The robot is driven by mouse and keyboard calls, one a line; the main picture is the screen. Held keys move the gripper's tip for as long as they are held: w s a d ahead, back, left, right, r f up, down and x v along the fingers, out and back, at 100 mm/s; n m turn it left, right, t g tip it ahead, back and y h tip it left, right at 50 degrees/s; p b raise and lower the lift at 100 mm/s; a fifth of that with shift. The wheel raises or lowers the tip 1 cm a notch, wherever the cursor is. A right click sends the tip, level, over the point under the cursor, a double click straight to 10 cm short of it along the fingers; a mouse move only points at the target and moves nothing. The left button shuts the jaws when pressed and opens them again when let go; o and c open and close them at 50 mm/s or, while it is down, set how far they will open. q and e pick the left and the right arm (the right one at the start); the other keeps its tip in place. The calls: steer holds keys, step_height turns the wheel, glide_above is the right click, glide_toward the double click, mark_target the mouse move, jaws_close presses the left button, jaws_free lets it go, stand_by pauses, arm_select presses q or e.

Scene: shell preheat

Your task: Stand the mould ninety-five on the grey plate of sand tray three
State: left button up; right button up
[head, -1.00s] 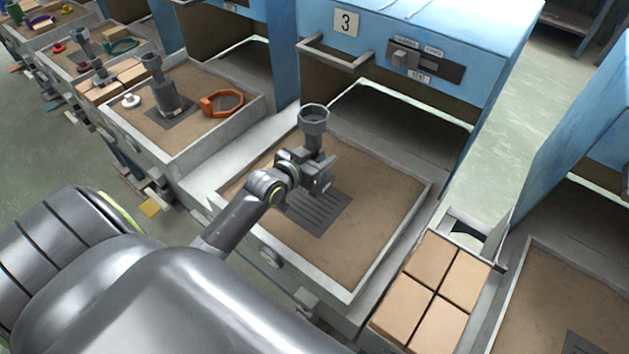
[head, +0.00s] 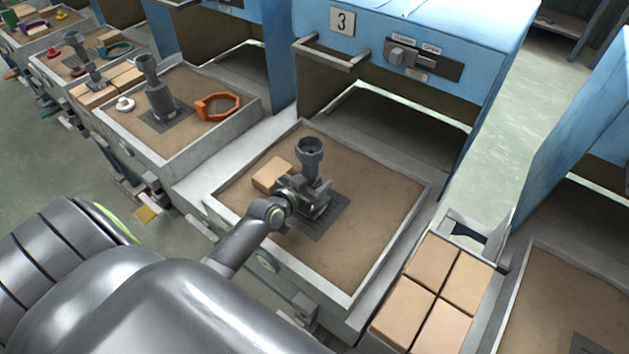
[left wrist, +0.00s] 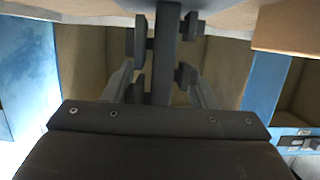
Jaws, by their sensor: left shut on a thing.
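The mould ninety-five (head: 310,158) is a dark grey upright piece with a cup-shaped top. My left gripper (head: 312,190) is shut on its stem, low over the sand. In the left wrist view the mould's stem (left wrist: 167,45) stands between the two fingers (left wrist: 162,50). The slotted grey plate (head: 322,226) lies in the sand of sand tray three (head: 372,277), partly hidden by the gripper. The mould is over the plate's far part; I cannot tell whether its base touches it. My right gripper is not in view.
A tan block (head: 271,174) lies on the sand just left of the gripper. The blue cabinet marked 3 (head: 400,40) stands behind the tray. Several tan blocks (head: 432,262) sit in a box at right.

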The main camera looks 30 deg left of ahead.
arm_select(q)
steer(key=shift+f, duration=0.15)
steer(key=o, duration=1.3)
steer(key=shift+s+r, duration=0.1)
steer(key=shift+r, duration=0.15)
steer(key=v, duration=1.2)
